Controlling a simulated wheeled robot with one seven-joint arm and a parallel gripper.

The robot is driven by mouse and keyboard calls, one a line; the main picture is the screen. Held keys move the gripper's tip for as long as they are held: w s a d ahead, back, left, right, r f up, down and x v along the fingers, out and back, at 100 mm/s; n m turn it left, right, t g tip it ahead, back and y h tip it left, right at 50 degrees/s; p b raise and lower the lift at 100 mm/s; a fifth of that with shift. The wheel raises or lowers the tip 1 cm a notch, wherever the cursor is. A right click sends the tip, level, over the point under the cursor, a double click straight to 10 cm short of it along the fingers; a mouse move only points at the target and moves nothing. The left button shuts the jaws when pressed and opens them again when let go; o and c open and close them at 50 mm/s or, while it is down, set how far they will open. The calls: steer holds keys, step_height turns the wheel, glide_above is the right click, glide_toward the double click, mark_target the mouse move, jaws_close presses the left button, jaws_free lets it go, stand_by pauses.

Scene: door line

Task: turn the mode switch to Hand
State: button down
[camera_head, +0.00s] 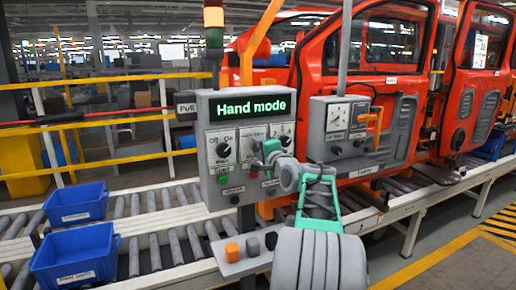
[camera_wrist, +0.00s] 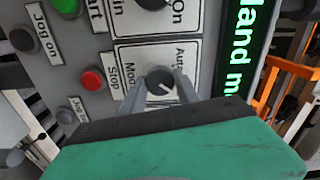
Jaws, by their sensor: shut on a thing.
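The grey control box (camera_head: 203,120) stands in the middle of the head view, with a lit display (camera_head: 251,107) reading "Hand mode". My gripper (camera_head: 262,152) is at the box's front, over the middle of its lower panel. In the wrist view, my gripper (camera_wrist: 166,88) has its two grey fingers shut on the mode switch (camera_wrist: 160,78), a dark round knob on a white plate with "Auto" and "Mode" lettering. The head view hides that knob behind my gripper. The knob's pointer is partly covered, so its exact angle is hard to read.
Close to the mode switch are a red button (camera_wrist: 92,79), a green button (camera_wrist: 66,5) and a second black knob (camera_head: 223,149). Blue bins (camera_head: 76,254) sit on rollers at the left.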

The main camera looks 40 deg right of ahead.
steer(key=c, duration=0.9)
jaws_free()
steer(key=shift+s, duration=0.1)
steer(key=b+v, duration=0.2)
steer(key=v, duration=0.5)
steer(key=shift+s+b, duration=0.3)
steer(key=shift+a, duration=0.1)
